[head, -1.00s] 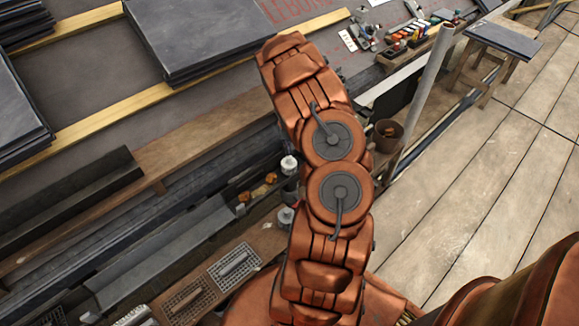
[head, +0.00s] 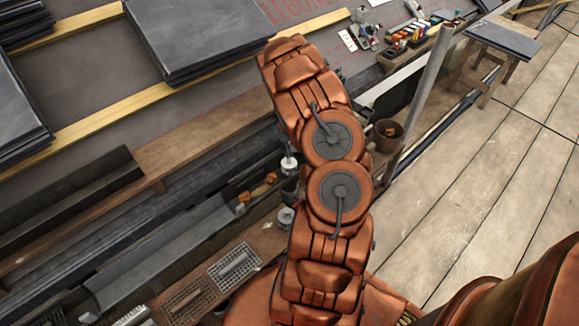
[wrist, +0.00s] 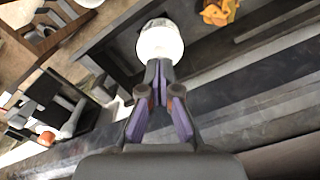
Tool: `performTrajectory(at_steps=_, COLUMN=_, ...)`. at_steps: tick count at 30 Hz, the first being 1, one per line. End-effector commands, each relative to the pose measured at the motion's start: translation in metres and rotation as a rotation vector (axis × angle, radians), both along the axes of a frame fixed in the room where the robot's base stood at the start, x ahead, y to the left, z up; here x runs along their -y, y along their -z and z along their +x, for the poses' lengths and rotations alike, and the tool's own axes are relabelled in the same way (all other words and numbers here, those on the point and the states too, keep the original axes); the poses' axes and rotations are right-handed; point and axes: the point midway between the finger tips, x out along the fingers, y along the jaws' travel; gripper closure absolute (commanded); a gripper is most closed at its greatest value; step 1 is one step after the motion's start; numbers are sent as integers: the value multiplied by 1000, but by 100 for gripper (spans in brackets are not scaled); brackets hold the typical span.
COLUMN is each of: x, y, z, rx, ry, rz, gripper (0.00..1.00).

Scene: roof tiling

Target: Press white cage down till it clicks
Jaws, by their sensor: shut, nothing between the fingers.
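The white cage (wrist: 160,44) shows in the wrist view as a bright rounded white piece at the upper middle, just beyond my fingertips. My gripper (wrist: 158,84) is shut and empty, its purple-sided fingers together, with the tips overlapping the lower edge of the white piece in the picture. I cannot tell whether they touch it. In the head view a small white piece (head: 289,164), which looks like the same cage, shows at the left edge of my arm, over the gutter area. My fingers are hidden behind the arm there.
An orange-yellow crumpled item (wrist: 220,12) lies near the cage. A dark gutter (head: 190,240) and a wooden plank (head: 205,135) run alongside. Slate stacks (head: 200,40) lie on the roof at upper left. A bucket (head: 387,134) and open plank flooring (head: 490,170) are on the right.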

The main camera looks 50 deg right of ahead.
Motion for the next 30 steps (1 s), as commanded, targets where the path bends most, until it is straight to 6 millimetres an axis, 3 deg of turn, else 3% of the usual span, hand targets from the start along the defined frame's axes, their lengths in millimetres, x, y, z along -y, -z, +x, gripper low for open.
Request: performTrajectory(at_steps=30, x=0, y=5, z=0, rx=0, ry=0, rz=0, gripper=100)
